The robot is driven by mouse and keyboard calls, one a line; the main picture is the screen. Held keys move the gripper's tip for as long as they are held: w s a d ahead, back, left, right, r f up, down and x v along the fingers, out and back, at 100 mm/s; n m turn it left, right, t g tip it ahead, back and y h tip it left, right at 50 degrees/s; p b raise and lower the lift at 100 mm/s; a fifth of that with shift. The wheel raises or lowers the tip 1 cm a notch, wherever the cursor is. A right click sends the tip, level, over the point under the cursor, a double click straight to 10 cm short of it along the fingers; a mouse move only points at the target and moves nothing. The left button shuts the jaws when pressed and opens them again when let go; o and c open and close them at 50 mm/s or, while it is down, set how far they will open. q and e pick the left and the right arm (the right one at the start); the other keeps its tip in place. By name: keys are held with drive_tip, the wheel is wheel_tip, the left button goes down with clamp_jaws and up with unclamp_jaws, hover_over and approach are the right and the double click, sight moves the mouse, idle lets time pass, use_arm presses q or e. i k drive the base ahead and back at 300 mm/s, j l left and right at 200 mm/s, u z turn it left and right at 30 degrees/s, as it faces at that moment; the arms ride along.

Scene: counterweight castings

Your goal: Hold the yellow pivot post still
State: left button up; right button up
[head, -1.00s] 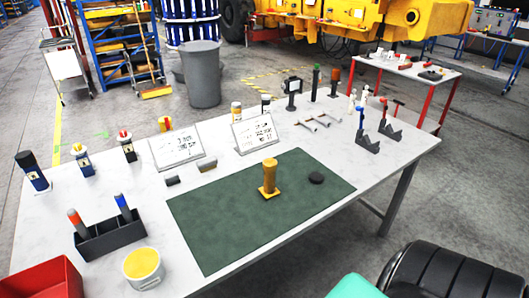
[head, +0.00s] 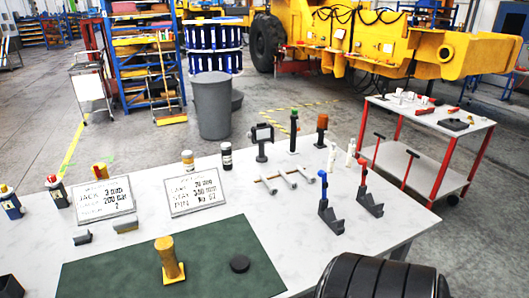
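The yellow pivot post (head: 168,258) stands upright on the dark green mat (head: 110,275), near the front of the white table. It has a square foot, and nothing touches it. Neither of my grippers shows in the head view.
Two sign cards (head: 103,201) (head: 194,193) stand behind the mat, with small grey blocks (head: 125,226) before the left one. Blue-handled (head: 324,200) and red-handled (head: 365,187) stands are at right. Pale rods (head: 284,178) lie farther back. Mat around the post is clear.

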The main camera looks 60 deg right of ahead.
sight(173, 271)
drive_tip(key=k+l, duration=0.15)
drive_tip(key=l, duration=0.2)
drive_tip(key=k+l, duration=0.1)
drive_tip(key=l, duration=0.25)
drive_tip(key=k+l, duration=0.15)
drive_tip(key=l, duration=0.2)
drive_tip(key=k+l, duration=0.15)
drive_tip(key=l, duration=0.2)
drive_tip(key=k+l, duration=0.15)
drive_tip(key=l, duration=0.2)
